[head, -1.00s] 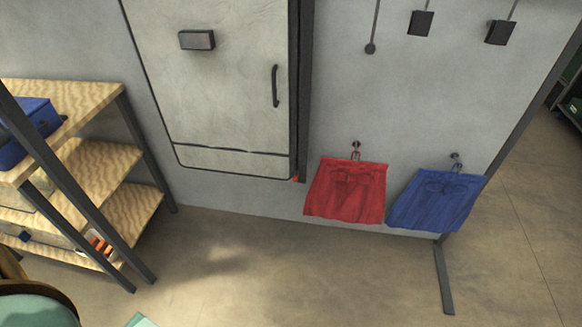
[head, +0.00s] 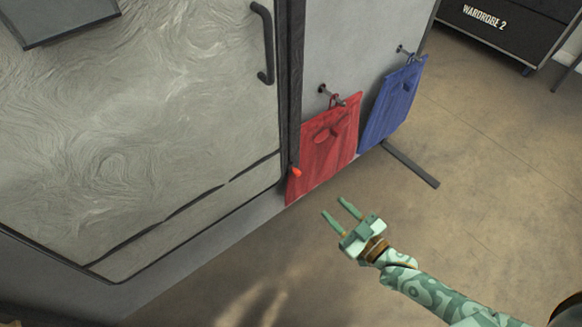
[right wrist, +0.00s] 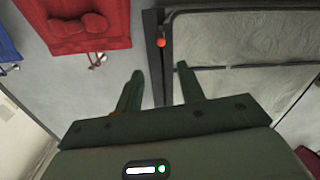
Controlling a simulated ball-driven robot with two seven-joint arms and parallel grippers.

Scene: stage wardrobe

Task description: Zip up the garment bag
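The garment bag (head: 150,110) is a pale grey panel with a dark edge, hung flat on the wall; it also shows in the right wrist view (right wrist: 240,38). A small orange-red zip pull (head: 296,173) sits low on the dark strip at its right edge; it is also in the right wrist view (right wrist: 161,43). My right gripper (head: 336,208) is open and empty, below and right of the pull and apart from it. In the right wrist view its fingers (right wrist: 158,72) are spread, with the pull beyond the fingertips. My left gripper is not in view.
A red cloth (head: 325,145) and a blue cloth (head: 392,105) hang from hooks right of the bag. A dark handle (head: 265,45) stands out from the bag's front. A stand foot (head: 410,165) lies on the floor. Floor around my right gripper is clear.

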